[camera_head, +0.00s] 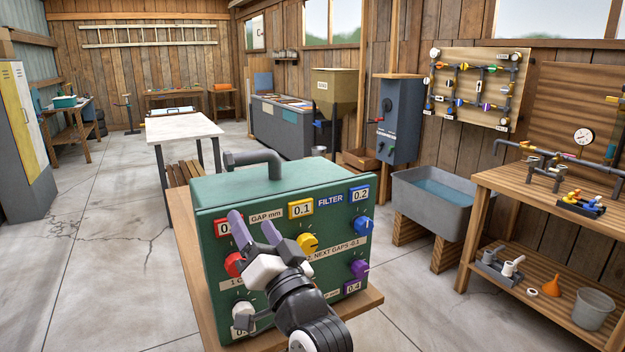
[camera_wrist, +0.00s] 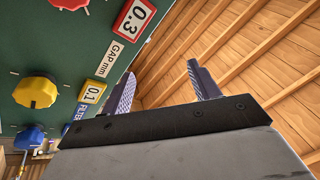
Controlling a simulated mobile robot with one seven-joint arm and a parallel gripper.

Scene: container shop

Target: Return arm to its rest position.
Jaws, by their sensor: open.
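My gripper (camera_head: 254,230) is open and empty in the head view, raised in front of the green filter box (camera_head: 202,272) with its fingers pointing up. In the wrist view its two fingers (camera_wrist: 162,88) stand apart with nothing between them. The box front carries a yellow knob (camera_head: 307,243), a red knob (camera_head: 234,264), a blue knob (camera_head: 362,226), a purple knob (camera_head: 360,268) and a white knob (camera_head: 242,314). The arm hides part of the front. In the wrist view the box panel (camera_wrist: 60,60) is at the left, with wooden boards beyond the fingers.
The box stands on a wooden bench (camera_head: 185,235). A white-topped table (camera_head: 183,127) is behind it. A grey water trough (camera_head: 440,205) and a wooden shelf bench (camera_head: 550,187) stand to the right. The concrete floor at the left (camera_head: 90,230) is clear.

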